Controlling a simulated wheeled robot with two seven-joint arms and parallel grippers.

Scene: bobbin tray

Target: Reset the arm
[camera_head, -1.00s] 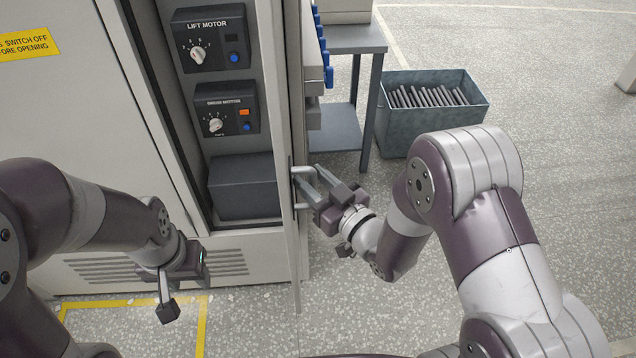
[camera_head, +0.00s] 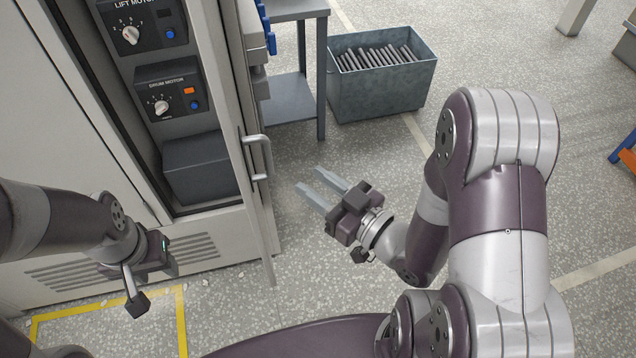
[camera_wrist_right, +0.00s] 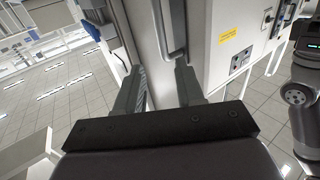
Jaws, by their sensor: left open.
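My right gripper (camera_head: 318,190) is open and empty, to the right of the cabinet door's handle (camera_head: 262,158) and apart from it. In the right wrist view its two fingers (camera_wrist_right: 158,88) stand apart with nothing between them, and the door handle (camera_wrist_right: 168,30) shows beyond them. My left gripper (camera_head: 138,290) is low at the left, in front of the cabinet's lower vent panel; it is open, its fingers only partly seen. The cabinet door (camera_head: 250,215) stands open, seen nearly edge-on.
Inside the open cabinet are a lift motor box (camera_head: 148,28), a drum motor box (camera_head: 170,95) and a plain dark box (camera_head: 200,168). A grey bin (camera_head: 385,95) of dark rods stands on the floor beside a grey table (camera_head: 290,98).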

